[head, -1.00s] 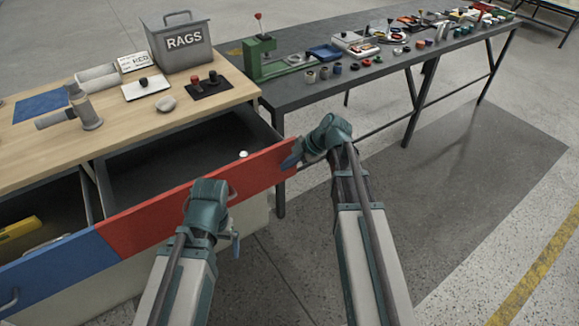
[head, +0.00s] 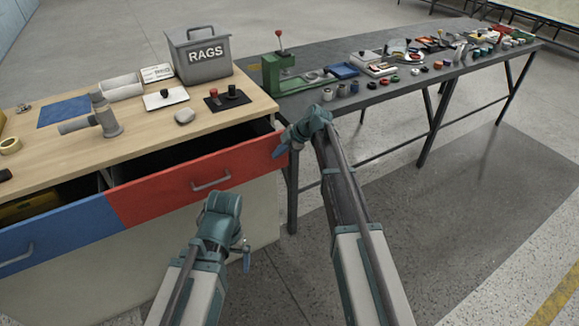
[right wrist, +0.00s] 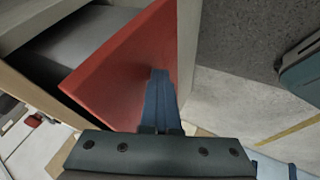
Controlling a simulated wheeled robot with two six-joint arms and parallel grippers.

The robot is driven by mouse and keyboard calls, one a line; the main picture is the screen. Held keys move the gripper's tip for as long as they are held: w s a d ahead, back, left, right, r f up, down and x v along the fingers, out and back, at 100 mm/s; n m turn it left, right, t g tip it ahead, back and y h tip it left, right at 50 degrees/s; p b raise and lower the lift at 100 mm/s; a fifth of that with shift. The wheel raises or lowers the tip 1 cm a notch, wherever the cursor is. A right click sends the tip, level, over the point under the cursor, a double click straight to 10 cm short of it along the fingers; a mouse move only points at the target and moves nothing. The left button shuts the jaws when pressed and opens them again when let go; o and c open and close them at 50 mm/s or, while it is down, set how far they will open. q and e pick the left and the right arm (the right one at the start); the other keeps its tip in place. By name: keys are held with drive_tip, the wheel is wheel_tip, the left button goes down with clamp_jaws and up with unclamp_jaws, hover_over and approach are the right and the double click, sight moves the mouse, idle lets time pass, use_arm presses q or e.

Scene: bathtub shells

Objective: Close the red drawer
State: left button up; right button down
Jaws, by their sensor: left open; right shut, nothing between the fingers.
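The red drawer (head: 165,192) is partly open in the head view, with a dark gap behind its front and a grey handle (head: 211,181) on it. My right gripper (head: 281,150) is at the right end of the red front. In the right wrist view its shut, empty fingers (right wrist: 159,98) lie over the red front (right wrist: 130,65) and seem to touch it; exact contact is hard to tell. My left gripper (head: 245,257) is in front of and below the drawer, apart from the handle. It is open and empty.
A blue drawer (head: 60,235) beside the red one is also partly open. The wooden bench top (head: 140,140) bears a grey RAGS bin (head: 200,58) and small items. A dark table (head: 300,105) with many parts stands to the right. Floor at right is clear.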

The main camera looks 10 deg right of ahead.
drive_tip(key=w+a, duration=0.1)
drive_tip(key=w, duration=0.2)
drive_tip(key=w+a, duration=0.1)
drive_tip(key=w, duration=0.3)
drive_tip(key=w+a, duration=0.1)
drive_tip(key=w, duration=0.3)
drive_tip(key=shift+a, duration=0.25)
drive_tip(key=shift+w, duration=0.1)
drive_tip(key=shift+w+a+r, duration=0.1)
